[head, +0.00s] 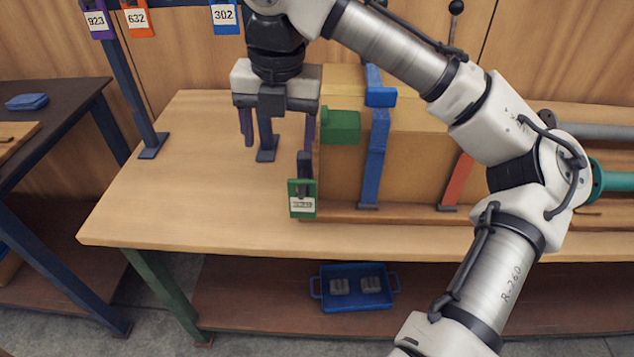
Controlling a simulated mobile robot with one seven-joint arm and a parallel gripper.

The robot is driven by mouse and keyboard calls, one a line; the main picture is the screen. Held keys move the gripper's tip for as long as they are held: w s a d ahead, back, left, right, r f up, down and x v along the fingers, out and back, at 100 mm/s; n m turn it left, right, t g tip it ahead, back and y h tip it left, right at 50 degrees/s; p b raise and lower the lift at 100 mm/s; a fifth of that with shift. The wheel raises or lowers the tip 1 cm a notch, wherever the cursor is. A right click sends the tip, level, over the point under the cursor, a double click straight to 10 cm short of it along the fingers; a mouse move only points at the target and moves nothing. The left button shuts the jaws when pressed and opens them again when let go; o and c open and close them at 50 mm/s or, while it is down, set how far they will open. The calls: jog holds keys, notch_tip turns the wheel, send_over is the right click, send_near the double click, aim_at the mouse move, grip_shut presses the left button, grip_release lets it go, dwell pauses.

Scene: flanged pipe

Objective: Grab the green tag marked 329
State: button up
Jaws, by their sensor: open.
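A green tag (310,213) with a white label hangs at the front left corner of the wooden block on the workbench. Its number is too small to read surely. A dark piece crosses the tag's top and part of its label. My gripper (278,143) is above the bench, behind and a little left of the tag in the picture. It points down with its two purplish fingers apart, and nothing shows held between them. Its right finger is close to the block's left end; I cannot tell if they touch.
Purple 923 (97,20), orange 632 (138,18) and blue 302 (226,16) tags hang from a rack at the top left. The wooden block (420,150) has blue and red straps. A blue tray (355,301) sits on the lower shelf. The bench's left part (190,190) is clear.

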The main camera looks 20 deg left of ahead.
aim_at(302, 185)
jog(key=shift+w+d+h, duration=0.2)
jog(key=shift+d, duration=0.3)
jog(key=shift+w+d+h, duration=0.15)
jog(key=shift+d+h, duration=0.05)
jog(key=shift+d, duration=0.25)
jog(key=shift+w+d+f, duration=0.1)
jog(key=shift+d+f, duration=0.05)
jog(key=shift+d, duration=0.1)
jog(key=f, duration=0.7)
jog(key=shift+s+f, duration=0.25)
jog(key=shift+f, duration=0.05)
jog(key=f, duration=0.5)
jog(key=shift+d, duration=0.4)
jog(key=shift+f, duration=0.3)
jog(key=shift+c, duration=0.3)
jog(key=c, duration=1)
